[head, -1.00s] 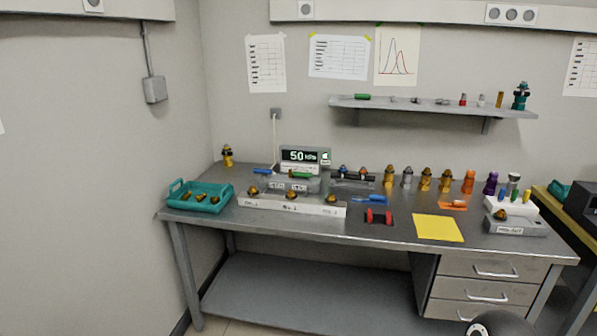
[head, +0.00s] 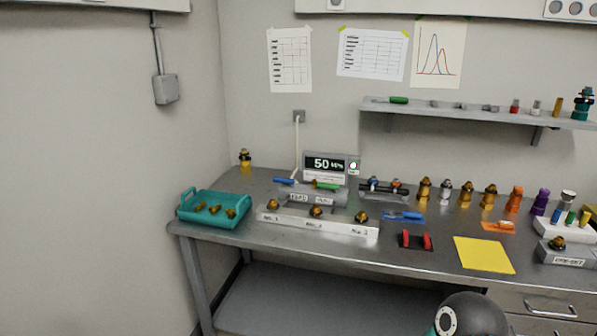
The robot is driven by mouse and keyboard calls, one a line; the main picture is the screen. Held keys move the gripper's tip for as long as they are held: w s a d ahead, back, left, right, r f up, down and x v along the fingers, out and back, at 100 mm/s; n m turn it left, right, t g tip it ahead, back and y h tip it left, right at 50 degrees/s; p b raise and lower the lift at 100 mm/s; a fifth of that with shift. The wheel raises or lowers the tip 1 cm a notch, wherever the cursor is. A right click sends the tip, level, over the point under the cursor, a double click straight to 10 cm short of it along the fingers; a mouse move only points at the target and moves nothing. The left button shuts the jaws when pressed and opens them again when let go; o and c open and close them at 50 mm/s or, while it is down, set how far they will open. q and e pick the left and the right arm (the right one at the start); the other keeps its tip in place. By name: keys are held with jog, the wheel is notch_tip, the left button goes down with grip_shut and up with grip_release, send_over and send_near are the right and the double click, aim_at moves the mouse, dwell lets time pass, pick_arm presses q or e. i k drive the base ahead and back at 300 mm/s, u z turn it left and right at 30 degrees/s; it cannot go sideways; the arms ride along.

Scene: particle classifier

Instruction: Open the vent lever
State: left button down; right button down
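A grey block (head: 312,198) with two levers stands near the back of the metal workbench, below a display. A blue lever (head: 285,181) is at its left and a green lever (head: 325,186) at its right. Both look about level. White labels are on the block's front, but they are too small to read surely, so I cannot tell which lever is the vent. The display (head: 331,166) reads 50 kPa. Neither of my grippers is in view. Only a dark rounded part of mine shows at the bottom edge.
A long white block (head: 318,221) with several brass knobs lies in front of the lever block. A teal tray (head: 213,209) stands left. A red-handled part (head: 415,240), blue tool (head: 404,216) and yellow sheet (head: 484,255) lie right. Several coloured fittings line the back right.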

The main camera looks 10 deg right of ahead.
aim_at(336, 188)
jog(key=u, duration=0.05)
jog(key=i, duration=1.15)
jog(key=z, duration=0.4)
